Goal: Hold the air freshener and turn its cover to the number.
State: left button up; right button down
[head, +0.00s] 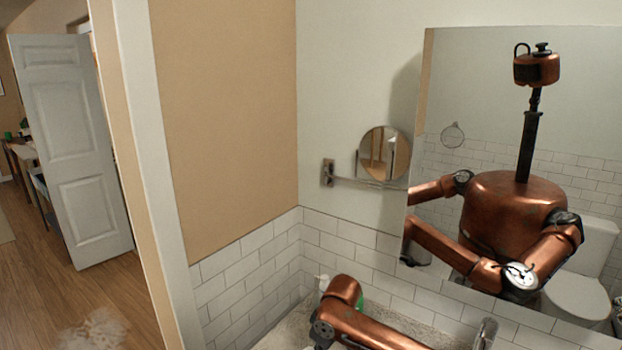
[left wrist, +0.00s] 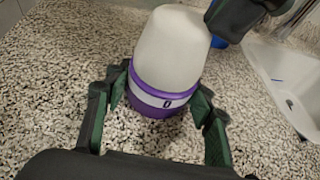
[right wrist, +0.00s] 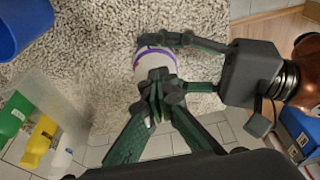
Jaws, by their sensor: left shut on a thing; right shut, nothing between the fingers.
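The air freshener (left wrist: 172,50) stands on the speckled counter in the left wrist view, with a pale cover and a purple base. A white band on the base shows a "0". My left gripper (left wrist: 158,92) is shut around the purple base, one finger on each side. In the right wrist view the air freshener (right wrist: 153,62) is partly hidden behind my right gripper (right wrist: 165,88). The right gripper is shut and empty, its fingertips close to the cover; whether they touch it I cannot tell. The head view shows neither the air freshener nor the gripper fingers clearly.
A white sink (left wrist: 290,85) lies right of the air freshener in the left wrist view. A blue container (right wrist: 22,25) stands on the counter in the right wrist view. A mirror (head: 470,100) and a round mirror (head: 384,152) are on the wall above the counter.

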jog(key=shift+w+d+f, duration=0.15)
jog(key=shift+w+d, duration=0.05)
jog(key=shift+d, duration=0.1)
jog(key=shift+w+d, duration=0.15)
jog(key=shift+d, duration=0.05)
jog(key=shift+w+d, duration=0.1)
jog(key=shift+w, duration=0.1)
jog(key=shift+w+d+f, duration=0.1)
jog(key=shift+w+d, duration=0.05)
jog(key=shift+w, duration=0.15)
jog(key=shift+s+d, duration=0.1)
jog(key=shift+d, duration=0.05)
dwell(0.3)
jog(key=w+a+v, duration=0.1)
jog(key=v, duration=0.5)
jog(key=shift+r, duration=0.3)
jog(key=shift+s, duration=0.1)
